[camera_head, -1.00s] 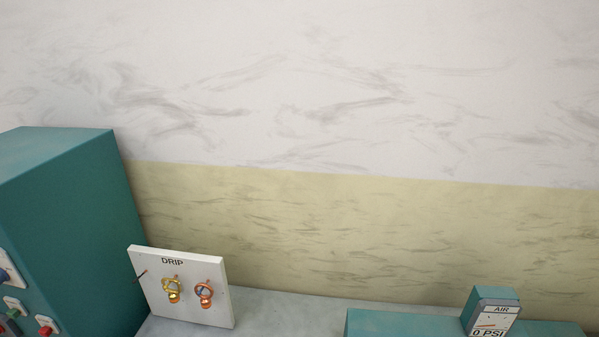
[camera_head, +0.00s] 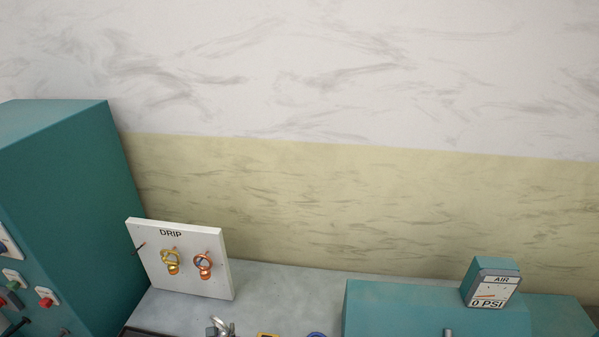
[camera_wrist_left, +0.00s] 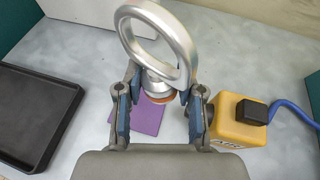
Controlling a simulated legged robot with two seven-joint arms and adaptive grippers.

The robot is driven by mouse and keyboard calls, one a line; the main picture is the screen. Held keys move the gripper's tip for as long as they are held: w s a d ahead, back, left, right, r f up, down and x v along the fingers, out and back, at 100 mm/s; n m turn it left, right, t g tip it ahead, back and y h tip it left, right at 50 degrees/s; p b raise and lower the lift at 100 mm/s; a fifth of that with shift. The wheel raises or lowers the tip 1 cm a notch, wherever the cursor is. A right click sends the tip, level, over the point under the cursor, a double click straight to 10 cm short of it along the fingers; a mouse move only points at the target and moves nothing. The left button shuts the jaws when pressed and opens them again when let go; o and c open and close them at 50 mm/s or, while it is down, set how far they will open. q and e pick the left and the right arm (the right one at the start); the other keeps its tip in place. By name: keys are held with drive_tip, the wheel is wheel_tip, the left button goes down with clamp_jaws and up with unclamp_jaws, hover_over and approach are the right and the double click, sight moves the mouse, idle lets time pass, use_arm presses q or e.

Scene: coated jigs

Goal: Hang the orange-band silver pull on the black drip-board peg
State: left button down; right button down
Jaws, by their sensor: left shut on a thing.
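My left gripper (camera_wrist_left: 158,115) is shut on the silver pull (camera_wrist_left: 150,35). The pull has a large ring, a stepped neck and an orange band low down between the fingers. In the head view the gripper (camera_head: 214,329) and the silver ring (camera_head: 231,328) just show at the bottom edge, in front of the drip board (camera_head: 205,240). The white board stands tilted back on the bench. A thin dark peg (camera_head: 140,245) shows at its left edge, with no pull on it. A gold pull (camera_head: 170,263) and a copper pull (camera_head: 203,266) hang on its other pegs. My right gripper is out of view.
A tall teal cabinet (camera_head: 70,180) with buttons stands left of the board. Below the gripper are a purple pad (camera_wrist_left: 150,117), black tray (camera_wrist_left: 35,110) and yellow box (camera_wrist_left: 237,128) with blue hose.

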use_arm(q)
drive_tip(key=s+d+r+m+h+b, duration=0.1)
drive_tip(key=s+d+r+b, duration=0.1)
drive_tip(key=s, duration=0.4)
wheel_tip(320, 180, up, 2)
drive_tip(key=shift+d+b, duration=0.3)
drive_tip(key=shift+d, duration=0.25)
